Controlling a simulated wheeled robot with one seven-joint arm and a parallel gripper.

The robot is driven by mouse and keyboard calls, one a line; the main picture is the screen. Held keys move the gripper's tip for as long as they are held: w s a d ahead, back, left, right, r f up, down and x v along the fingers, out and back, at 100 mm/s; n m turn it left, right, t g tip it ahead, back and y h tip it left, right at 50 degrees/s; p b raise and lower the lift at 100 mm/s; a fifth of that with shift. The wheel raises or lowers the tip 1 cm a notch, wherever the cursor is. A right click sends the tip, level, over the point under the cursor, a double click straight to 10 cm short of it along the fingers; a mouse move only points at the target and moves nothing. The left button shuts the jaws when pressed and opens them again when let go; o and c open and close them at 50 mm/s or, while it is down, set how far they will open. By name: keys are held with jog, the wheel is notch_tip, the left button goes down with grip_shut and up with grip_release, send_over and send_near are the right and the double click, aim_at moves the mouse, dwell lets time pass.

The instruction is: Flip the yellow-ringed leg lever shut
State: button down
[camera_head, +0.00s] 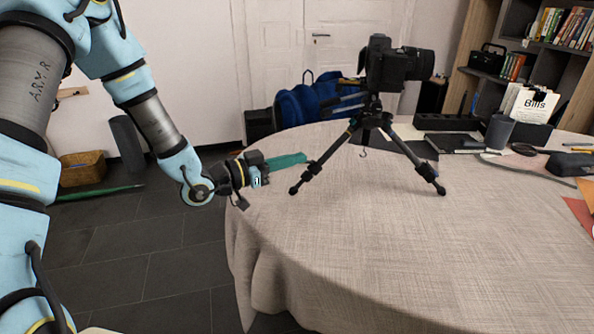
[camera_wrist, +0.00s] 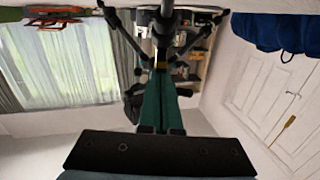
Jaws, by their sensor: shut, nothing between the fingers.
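A small black tripod (camera_head: 325,158) stands on the cloth-covered table with its legs spread and a black camera (camera_head: 395,66) on top. A small yellowish mark (camera_head: 352,126) shows high on its left leg; I cannot make out the lever's position. My gripper (camera_head: 304,158) reaches in from the left, its green fingers together and empty, tips close to the left leg. I cannot tell whether they touch it. In the wrist view, the fingers (camera_wrist: 160,76) point at the dark tripod legs (camera_wrist: 188,42), with a yellowish patch (camera_wrist: 160,66) just beyond the tips.
The tablecloth (camera_head: 370,260) is bare in front of the tripod. A hook (camera_head: 363,154) hangs under the tripod's centre. Behind and right are a dark cup (camera_head: 499,132), a Bills holder (camera_head: 531,107) and desk items. A blue bag (camera_head: 300,103) is behind the table.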

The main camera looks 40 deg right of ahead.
jog(key=shift+a+f+b, duration=0.2)
jog(key=shift+f+b, duration=0.3)
jog(key=shift+b, duration=0.15)
jog(key=shift+r, duration=0.1)
dwell(0.3)
